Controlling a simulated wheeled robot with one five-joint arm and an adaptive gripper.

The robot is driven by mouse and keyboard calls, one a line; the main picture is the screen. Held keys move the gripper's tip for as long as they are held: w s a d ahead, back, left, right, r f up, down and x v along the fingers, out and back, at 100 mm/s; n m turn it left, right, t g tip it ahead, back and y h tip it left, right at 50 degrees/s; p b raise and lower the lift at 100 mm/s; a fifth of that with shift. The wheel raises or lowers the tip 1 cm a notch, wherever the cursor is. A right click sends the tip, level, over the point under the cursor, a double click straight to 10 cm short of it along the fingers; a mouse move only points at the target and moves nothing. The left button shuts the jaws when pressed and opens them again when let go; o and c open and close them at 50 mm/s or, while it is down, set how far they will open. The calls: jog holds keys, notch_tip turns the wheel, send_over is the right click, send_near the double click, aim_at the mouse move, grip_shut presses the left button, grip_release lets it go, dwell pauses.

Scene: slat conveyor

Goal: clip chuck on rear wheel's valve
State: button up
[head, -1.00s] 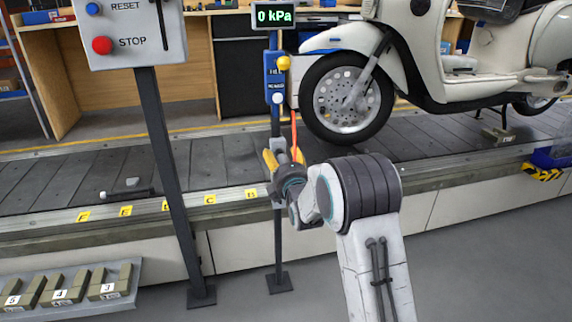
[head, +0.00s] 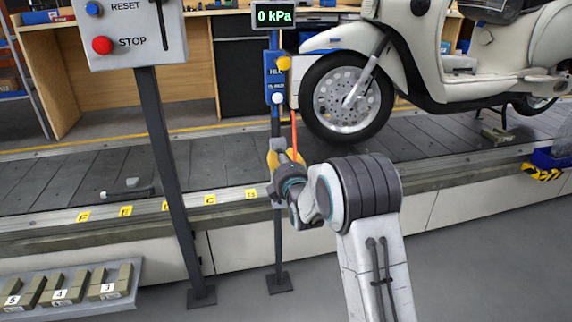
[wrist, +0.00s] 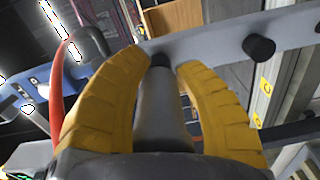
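The chuck (wrist: 162,105) is a grey cylinder between the yellow fingers in the wrist view, by a pale bracket bar. My gripper (head: 283,158) is at the post's bracket; in the wrist view (wrist: 162,62) its fingertips close in on both sides of the chuck and appear to touch it. An orange-red hose (head: 294,132) runs above the gripper and also shows at the left of the wrist view (wrist: 57,95). The cream scooter (head: 430,75) stands on the conveyor. Its rear wheel (head: 537,104) is at the far right, partly hidden; I see no valve on it.
The inflator post (head: 275,95) bears a display (head: 273,16) reading 0 kPa. A RESET/STOP box (head: 130,32) stands left on a dark post. The slat conveyor (head: 235,155) runs across. A tray (head: 125,300) of numbered blocks is at lower left. Floor at lower right is clear.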

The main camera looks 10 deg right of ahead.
jog(key=o, duration=0.9)
jog(key=shift+w+r, duration=0.25)
jog(key=shift+r, duration=0.25)
jog(key=shift+o, duration=0.2)
jog(key=shift+s+f, duration=0.1)
jog(key=shift+s+f, duration=0.2)
jog(key=shift+s, duration=0.25)
jog(key=s, duration=1.1)
jog(key=shift+s, duration=0.2)
jog(key=shift+f, duration=0.1)
